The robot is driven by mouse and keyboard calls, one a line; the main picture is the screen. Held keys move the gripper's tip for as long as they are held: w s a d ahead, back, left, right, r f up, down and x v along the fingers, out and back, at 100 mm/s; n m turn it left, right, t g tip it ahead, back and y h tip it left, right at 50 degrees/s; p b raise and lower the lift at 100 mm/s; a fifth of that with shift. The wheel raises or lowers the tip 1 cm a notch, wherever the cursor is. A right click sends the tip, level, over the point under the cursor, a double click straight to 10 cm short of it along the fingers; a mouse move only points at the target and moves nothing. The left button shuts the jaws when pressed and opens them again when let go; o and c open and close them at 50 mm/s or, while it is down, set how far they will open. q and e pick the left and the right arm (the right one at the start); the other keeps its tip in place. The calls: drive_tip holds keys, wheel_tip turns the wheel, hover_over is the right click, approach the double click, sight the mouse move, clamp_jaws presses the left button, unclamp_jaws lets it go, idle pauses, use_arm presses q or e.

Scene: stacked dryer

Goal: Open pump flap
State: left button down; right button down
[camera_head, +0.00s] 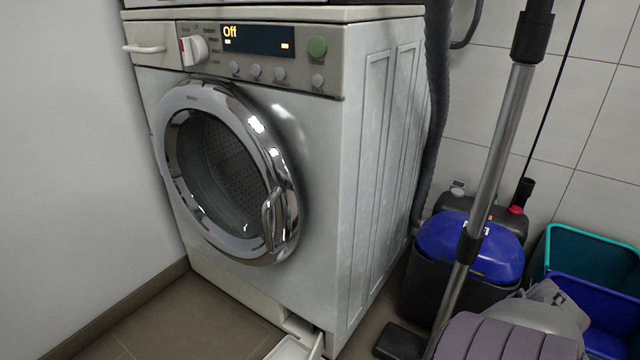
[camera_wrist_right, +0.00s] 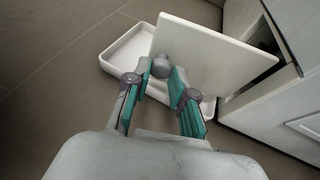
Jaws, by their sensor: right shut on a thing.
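The white pump flap (camera_head: 318,345) is at the lower right front corner of the washing machine (camera_head: 315,190), swung out from the front and cut off by the bottom edge of the head view. In the right wrist view the flap (camera_wrist_right: 220,50) is a flat white panel standing out from the machine, with a dark opening behind its right end. My right gripper (camera_wrist_right: 163,74) has its teal fingers at the flap's left edge, closed on it. A grey rounded part shows between the fingertips; I cannot tell what it is. My left gripper is in neither view.
A shallow white tray (camera_head: 290,348) lies on the floor beside the flap; it also shows in the right wrist view (camera_wrist_right: 122,48). A vacuum pipe (camera_head: 495,150), a blue and black container (camera_head: 470,245) and bins (camera_head: 590,252) crowd the right. A wall closes off the left.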

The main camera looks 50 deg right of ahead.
idle(0.3)
drive_tip(key=c, duration=1)
unclamp_jaws()
drive_tip(key=shift+o, duration=0.2)
drive_tip(key=shift+s, duration=0.1)
drive_tip(key=v, duration=1.1)
drive_tip(key=shift+s+d+r, duration=0.2)
drive_tip(key=shift+s+r, duration=0.05)
drive_tip(key=shift+s, duration=0.05)
